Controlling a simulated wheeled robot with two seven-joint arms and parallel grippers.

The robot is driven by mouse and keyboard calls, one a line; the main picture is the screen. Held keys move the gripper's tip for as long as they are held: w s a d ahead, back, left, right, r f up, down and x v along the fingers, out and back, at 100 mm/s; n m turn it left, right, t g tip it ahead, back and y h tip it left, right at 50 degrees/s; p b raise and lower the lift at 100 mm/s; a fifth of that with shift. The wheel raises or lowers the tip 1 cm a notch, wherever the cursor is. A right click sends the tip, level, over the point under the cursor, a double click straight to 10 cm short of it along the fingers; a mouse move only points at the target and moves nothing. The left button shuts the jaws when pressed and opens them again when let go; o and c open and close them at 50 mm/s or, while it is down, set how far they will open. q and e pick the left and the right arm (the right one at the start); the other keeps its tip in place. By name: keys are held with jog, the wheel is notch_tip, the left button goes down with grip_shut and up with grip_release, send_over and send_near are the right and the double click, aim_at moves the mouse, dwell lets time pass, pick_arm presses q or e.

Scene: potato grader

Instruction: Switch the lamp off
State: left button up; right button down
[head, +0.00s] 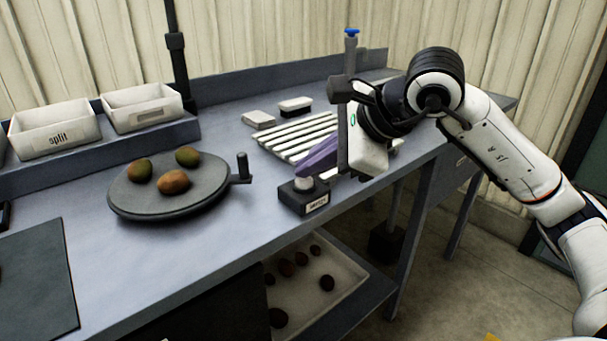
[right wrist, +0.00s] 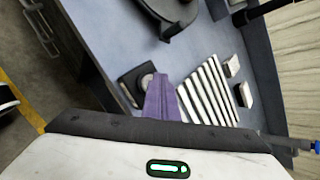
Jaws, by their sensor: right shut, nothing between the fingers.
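A small black switch box (head: 303,198) with a pale round button (head: 304,183) and a white label sits at the table's front edge. The button also shows in the right wrist view (right wrist: 147,80). My right gripper (head: 300,171) has purple fingers, shut and empty, with the tips at the button; I cannot tell if they touch it. In the right wrist view the fingertips (right wrist: 160,77) are just beside the button. The lamp's head is not in view; a black post (head: 177,55) at the back may belong to it. My left gripper is not in view.
A round grey plate (head: 205,198) with a handle holds several potatoes left of the switch box. A white slatted rack (head: 297,135) lies behind the box. White bins (head: 55,129) stand at the back left. A tray (head: 340,292) with dark potatoes is below the table.

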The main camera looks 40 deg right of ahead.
aim_at(311, 182)
notch_tip(311, 182, up, 6)
jog(key=p, duration=0.5)
jog(key=shift+r, duration=0.2)
jog(key=shift+f, duration=0.1)
dwell(1.0)
